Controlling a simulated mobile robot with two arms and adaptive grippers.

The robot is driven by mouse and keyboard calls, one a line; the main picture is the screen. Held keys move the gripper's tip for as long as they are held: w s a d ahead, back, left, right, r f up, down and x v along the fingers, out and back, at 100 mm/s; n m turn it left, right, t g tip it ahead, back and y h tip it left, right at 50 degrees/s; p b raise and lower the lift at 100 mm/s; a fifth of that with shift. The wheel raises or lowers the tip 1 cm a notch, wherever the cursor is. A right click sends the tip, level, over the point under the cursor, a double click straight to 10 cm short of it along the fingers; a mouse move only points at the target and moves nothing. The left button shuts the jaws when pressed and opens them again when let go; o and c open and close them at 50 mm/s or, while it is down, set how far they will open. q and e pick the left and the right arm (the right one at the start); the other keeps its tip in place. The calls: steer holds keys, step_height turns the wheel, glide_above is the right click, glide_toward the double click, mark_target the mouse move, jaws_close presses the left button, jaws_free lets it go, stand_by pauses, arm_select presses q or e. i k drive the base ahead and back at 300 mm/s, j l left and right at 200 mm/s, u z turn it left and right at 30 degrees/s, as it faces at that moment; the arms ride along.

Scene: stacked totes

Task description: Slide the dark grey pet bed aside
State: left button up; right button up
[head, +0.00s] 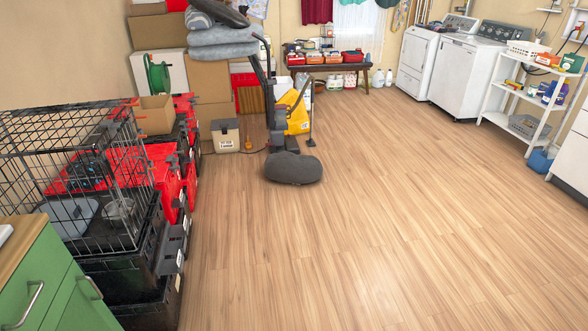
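The dark grey pet bed (293,168) is a low, rounded, soft-looking shape lying flat on the wooden floor, near the upper middle of the head view. It lies just in front of the base of a dark upright pole-like appliance (278,134). I cannot tell whether the two touch. Neither of my grippers is in view.
Stacked red and black totes (185,150) and a black wire crate (75,190) line the left side. A white shelf (540,105) stands right. The floor (400,220) is clear in front and right.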

mark_target(285, 167)
steer(key=i+z, duration=0.1)
steer(key=i, duration=3.35)
